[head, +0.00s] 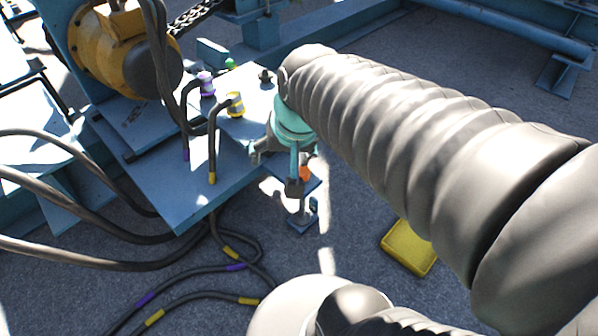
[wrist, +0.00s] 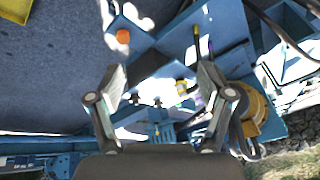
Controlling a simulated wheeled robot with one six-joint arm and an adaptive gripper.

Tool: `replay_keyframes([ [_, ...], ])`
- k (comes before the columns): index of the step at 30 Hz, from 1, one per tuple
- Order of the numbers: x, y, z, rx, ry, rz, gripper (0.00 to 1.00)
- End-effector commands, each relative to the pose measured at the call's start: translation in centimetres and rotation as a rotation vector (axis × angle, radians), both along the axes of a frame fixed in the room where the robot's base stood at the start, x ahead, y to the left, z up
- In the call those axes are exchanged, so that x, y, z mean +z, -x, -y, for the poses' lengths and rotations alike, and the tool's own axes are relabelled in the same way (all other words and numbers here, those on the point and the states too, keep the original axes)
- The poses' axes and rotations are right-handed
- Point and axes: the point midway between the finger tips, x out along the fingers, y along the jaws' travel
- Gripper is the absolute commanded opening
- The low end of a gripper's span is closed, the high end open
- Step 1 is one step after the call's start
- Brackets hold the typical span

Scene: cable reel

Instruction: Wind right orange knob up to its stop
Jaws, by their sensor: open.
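One orange knob (head: 305,173) shows in the head view, low beside my gripper and partly behind its finger. In the wrist view the orange knob (wrist: 123,36) is at the upper left, beyond the left fingertip and outside the space between the fingers. My gripper (head: 275,167) points down at the right edge of the blue bench plate. In the wrist view my gripper (wrist: 162,78) has its fingers wide apart with nothing held between them. The knob's mount is partly hidden, and I cannot tell its turn position.
The blue plate (head: 190,205) carries purple-marked (head: 206,84) and yellow-marked (head: 235,104) connectors with black cables. A yellow winch drum (head: 95,45) stands at the upper left. A yellow box (head: 409,247) lies on the grey floor. Loose cables (head: 190,305) run across the floor at lower left.

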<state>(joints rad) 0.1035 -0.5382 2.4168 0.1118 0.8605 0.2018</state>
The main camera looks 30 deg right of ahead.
Motion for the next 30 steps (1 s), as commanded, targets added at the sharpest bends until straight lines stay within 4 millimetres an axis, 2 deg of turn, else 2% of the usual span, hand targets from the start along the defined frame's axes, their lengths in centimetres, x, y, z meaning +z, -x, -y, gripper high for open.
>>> replay_keyframes([
  [3, -1.2, -3.3, 1.3, -0.195, -0.112, -0.059, 0.79],
  [11, -5.1, -9.8, 5.0, -0.637, -0.341, -0.169, 0.79],
  [18, -10.6, -14.7, 10.1, -1.071, -0.535, -0.266, 0.79],
  [24, -16.4, -17.3, 14.8, -1.437, -0.68, -0.343, 0.79],
  [30, -21.1, -18.4, 18.3, -1.703, -0.776, -0.394, 0.79],
])
